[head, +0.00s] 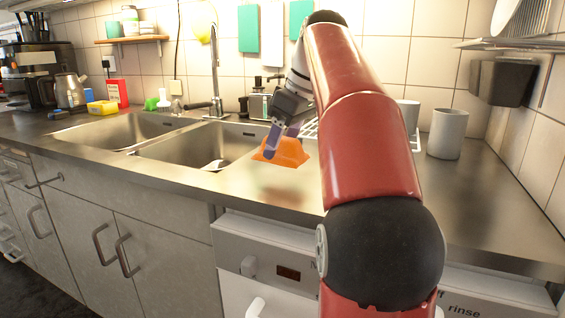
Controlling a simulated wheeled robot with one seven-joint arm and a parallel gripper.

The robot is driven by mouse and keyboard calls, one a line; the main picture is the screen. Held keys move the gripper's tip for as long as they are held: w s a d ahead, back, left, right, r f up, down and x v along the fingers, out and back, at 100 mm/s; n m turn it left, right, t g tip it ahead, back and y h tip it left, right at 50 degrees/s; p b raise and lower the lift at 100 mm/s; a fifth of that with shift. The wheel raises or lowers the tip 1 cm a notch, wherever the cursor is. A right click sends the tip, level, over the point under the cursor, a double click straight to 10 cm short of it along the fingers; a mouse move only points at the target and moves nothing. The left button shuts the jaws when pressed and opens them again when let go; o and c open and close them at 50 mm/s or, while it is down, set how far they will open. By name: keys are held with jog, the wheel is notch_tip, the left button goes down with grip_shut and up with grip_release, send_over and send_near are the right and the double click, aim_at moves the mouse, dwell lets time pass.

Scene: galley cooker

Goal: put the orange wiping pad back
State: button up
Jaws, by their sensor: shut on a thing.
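The orange wiping pad (285,153) is at the counter just right of the right sink basin. It looks like a soft, wedge-shaped piece. My gripper (276,141) reaches down from above with its purple-grey fingers shut on the pad. I cannot tell whether the pad's underside touches the counter. My red arm hides the area to the right of the pad and part of the dish rack.
Two sink basins (205,146) lie left of the pad, with a tall tap (215,75) behind. A white dish rack (310,129) and grey cup (447,134) stand to the right.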

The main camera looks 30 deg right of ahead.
aim_at(291, 137)
notch_tip(291, 137, down, 4)
jog(key=shift+r+b, duration=0.2)
jog(key=shift+b, duration=0.45)
jog(key=shift+f, duration=0.4)
jog(key=o, duration=0.9)
jog(key=shift+f, duration=0.3)
jog(key=v, duration=0.2)
jog(key=p+v, duration=0.1)
jog(key=v, duration=0.2)
jog(key=p+v, duration=0.1)
jog(key=v, duration=0.2)
jog(key=shift+w+r, duration=0.2)
jog(key=shift+w, duration=0.1)
